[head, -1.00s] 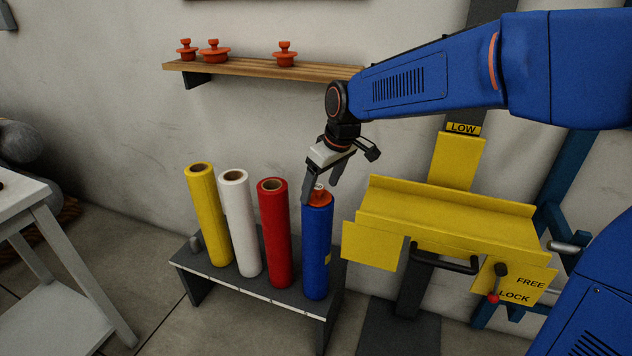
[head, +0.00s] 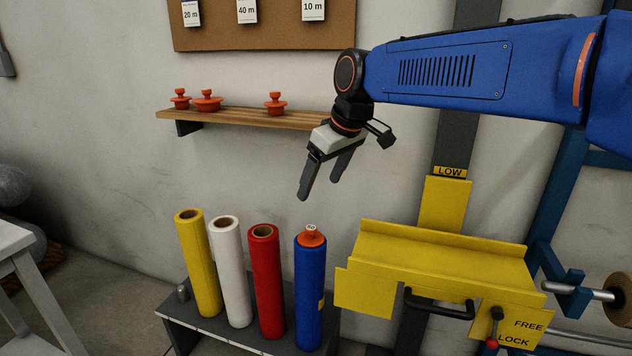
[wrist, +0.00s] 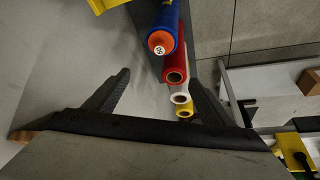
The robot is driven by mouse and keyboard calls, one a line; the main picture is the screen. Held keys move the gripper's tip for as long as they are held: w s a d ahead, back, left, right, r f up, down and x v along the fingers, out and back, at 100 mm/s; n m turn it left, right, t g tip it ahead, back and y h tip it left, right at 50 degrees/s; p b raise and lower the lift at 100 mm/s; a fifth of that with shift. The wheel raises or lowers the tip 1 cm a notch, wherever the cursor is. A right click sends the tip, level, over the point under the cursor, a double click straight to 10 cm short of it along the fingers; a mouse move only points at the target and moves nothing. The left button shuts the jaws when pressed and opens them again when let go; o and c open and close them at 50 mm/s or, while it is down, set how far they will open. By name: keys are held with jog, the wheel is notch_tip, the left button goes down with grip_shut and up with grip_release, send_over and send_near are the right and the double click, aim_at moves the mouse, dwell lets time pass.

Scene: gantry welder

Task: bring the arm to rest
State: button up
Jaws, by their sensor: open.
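My gripper (head: 322,182) is open and empty, with its fingers pointing down in the air above the rolls. Its two fingers also show apart in the wrist view (wrist: 160,88). Below it, a blue roll (head: 309,290) stands upright on a low dark rack, with an orange plug (head: 311,236) seated in its top. The gripper is clear of this plug, which also shows in the wrist view (wrist: 160,43) with a small white label.
A red roll (head: 266,285), a white roll (head: 231,275) and a yellow roll (head: 198,265) stand on the rack (head: 205,327), their tops open. A wooden shelf (head: 240,117) with three orange plugs is behind.

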jog(key=s+d+f+m+t+h, duration=0.1)
jog(key=s+d+f+m, duration=0.15)
jog(key=s+d, duration=0.55)
jog(key=s+d+f+m+h, duration=0.15)
jog(key=s+d+f, duration=0.3)
jog(key=d, duration=0.45)
jog(key=s+d+f+m, duration=0.2)
jog(key=s+d+f, duration=0.2)
jog(key=s, duration=0.3)
jog(key=s+d+f+m, duration=0.3)
jog(key=s+d+f, duration=0.2)
jog(key=s+f, duration=0.1)
jog(key=shift+s+f+h, duration=0.15)
jog(key=shift+s+h, duration=0.2)
jog(key=shift+s, duration=0.25)
